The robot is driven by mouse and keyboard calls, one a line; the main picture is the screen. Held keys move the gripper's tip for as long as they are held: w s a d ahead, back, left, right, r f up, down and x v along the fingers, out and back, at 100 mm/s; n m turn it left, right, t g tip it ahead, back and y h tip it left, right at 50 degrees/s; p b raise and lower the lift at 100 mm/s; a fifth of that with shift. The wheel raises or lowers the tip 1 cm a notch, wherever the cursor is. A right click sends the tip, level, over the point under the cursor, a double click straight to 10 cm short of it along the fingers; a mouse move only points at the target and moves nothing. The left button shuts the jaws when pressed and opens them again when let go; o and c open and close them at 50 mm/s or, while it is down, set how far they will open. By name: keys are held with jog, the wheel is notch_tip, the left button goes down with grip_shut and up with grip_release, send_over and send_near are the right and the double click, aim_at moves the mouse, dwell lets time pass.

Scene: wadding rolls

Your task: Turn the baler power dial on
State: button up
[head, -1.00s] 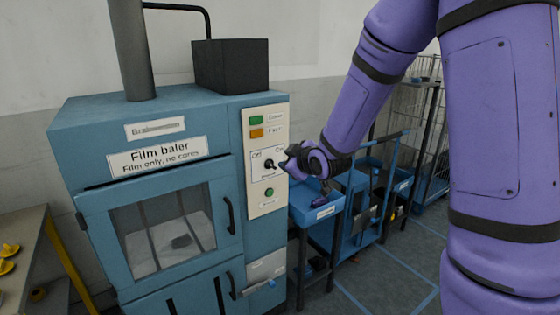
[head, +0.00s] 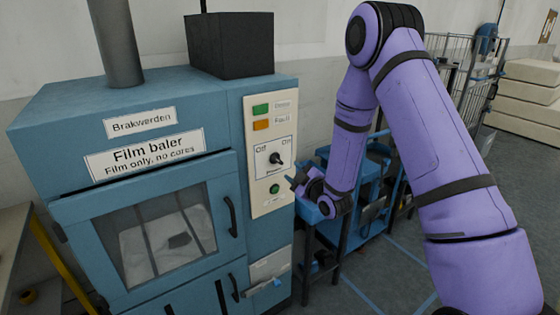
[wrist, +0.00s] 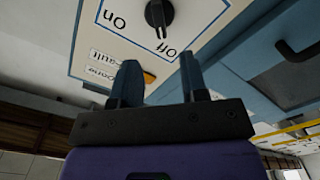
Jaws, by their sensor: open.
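The baler power dial (head: 276,159) is a black knob on a white plate, with "Off" at its left and "On" at its right. In the wrist view the dial (wrist: 158,12) appears upside down at the top edge, partly cut off, and its handle appears to point toward "Off". My gripper (head: 292,182) is right of and below the dial in the head view, apart from it. In the wrist view my gripper (wrist: 160,75) has its two dark fingers spread with nothing between them.
The blue film baler (head: 60,150) carries the cream control panel (head: 258,205), with a green lamp (head: 261,109), an orange lamp (head: 261,125) and a green button (head: 274,189). A blue cart (head: 375,190) stands right of the baler. Floor is open at the lower right.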

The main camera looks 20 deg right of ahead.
aim_at(278, 161)
jog(key=x, duration=0.9)
grip_shut()
